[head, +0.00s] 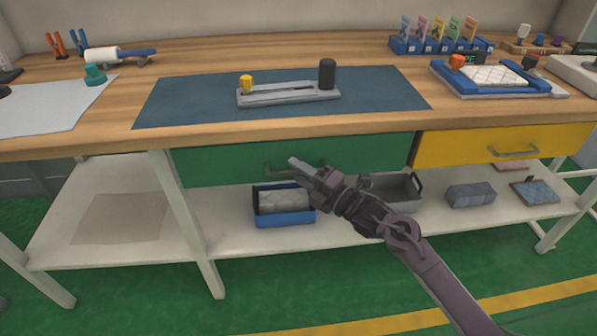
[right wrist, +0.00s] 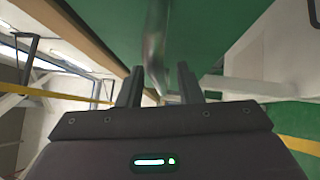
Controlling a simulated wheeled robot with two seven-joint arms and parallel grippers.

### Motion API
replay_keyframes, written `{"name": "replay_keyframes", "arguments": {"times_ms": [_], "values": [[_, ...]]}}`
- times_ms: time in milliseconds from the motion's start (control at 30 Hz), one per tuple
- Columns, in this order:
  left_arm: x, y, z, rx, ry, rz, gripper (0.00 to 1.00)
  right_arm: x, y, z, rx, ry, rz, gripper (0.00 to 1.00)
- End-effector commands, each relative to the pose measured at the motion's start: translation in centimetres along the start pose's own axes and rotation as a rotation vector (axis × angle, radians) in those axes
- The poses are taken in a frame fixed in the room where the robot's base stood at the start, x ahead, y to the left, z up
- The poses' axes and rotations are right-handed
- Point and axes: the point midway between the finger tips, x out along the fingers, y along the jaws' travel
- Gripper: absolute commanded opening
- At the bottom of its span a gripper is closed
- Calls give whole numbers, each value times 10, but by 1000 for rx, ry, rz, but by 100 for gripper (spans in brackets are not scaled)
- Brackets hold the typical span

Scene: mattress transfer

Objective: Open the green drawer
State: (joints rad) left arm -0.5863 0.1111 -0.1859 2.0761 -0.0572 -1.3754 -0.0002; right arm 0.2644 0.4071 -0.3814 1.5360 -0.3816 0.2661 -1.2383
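The green drawer (head: 215,163) is under the left and middle part of the bench top, and its front looks closed. Its grey bar handle (head: 283,172) is at the middle of the front, partly covered by my right gripper. My right gripper (head: 297,163) is at the handle. In the right wrist view its two fingers (right wrist: 160,85) are apart, and the metal handle (right wrist: 156,40) runs between them with gaps visible at its sides. The green drawer front (right wrist: 212,30) fills the upper right there. My left gripper is not in view.
A yellow drawer (head: 480,147) is to the right. The wooden bench top (head: 340,55) carries a dark mat (head: 190,97) with a grey fixture. On the lower white shelf (head: 240,235) are a blue bin (head: 285,218) and a grey tray (head: 415,190), below the drawer.

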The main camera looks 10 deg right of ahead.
Motion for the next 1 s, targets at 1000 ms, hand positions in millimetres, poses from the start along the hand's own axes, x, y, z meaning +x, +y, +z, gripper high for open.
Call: {"name": "replay_keyframes", "arguments": {"times_ms": [1000], "values": [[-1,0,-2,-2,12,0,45,-1,0,-4,2,0,-4,0]]}}
